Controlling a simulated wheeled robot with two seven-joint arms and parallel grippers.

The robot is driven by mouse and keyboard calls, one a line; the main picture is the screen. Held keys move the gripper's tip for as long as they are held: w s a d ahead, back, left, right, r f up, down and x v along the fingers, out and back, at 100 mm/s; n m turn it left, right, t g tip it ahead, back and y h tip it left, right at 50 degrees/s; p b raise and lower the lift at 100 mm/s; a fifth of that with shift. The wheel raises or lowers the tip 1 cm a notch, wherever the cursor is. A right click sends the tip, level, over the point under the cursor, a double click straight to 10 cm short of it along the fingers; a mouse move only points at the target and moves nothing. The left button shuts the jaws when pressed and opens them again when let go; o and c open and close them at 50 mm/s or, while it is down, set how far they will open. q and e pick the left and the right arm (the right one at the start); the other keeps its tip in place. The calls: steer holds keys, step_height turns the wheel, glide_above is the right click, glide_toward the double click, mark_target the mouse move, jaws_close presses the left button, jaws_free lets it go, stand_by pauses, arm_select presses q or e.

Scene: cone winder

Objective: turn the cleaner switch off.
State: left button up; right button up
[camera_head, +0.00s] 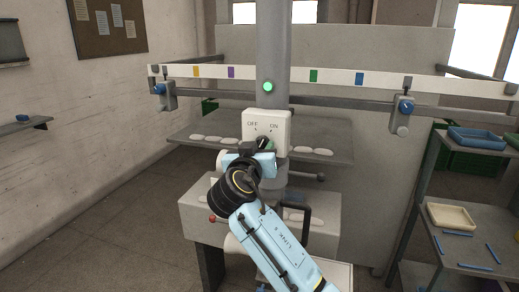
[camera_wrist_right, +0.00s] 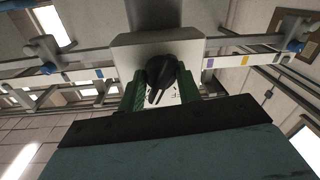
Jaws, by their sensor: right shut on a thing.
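The cleaner switch is a white box (camera_head: 282,119) on the grey column, marked OFF at left and ON at right. Its black knob (camera_wrist_right: 161,74) shows in the right wrist view, between the green finger pads of my right gripper (camera_wrist_right: 158,86). In the head view my right gripper (camera_head: 264,147) reaches up to the box from below and covers most of the knob. The right gripper is shut on the knob. I cannot tell surely which mark the knob points to. My left gripper is not in view.
A green lamp (camera_head: 268,87) glows on the column above the box. A shelf with white pieces (camera_head: 315,151) lies close on both sides of the gripper. A rack with trays (camera_head: 451,216) stands at right.

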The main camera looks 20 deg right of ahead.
steer(key=shift+n, duration=1.9)
steer(key=n, duration=0.4)
steer(key=shift+r, duration=0.1)
steer(key=shift+n+g, duration=0.3)
steer(key=shift+n, duration=1.5)
steer(key=o, duration=1)
steer(key=shift+c, duration=0.2)
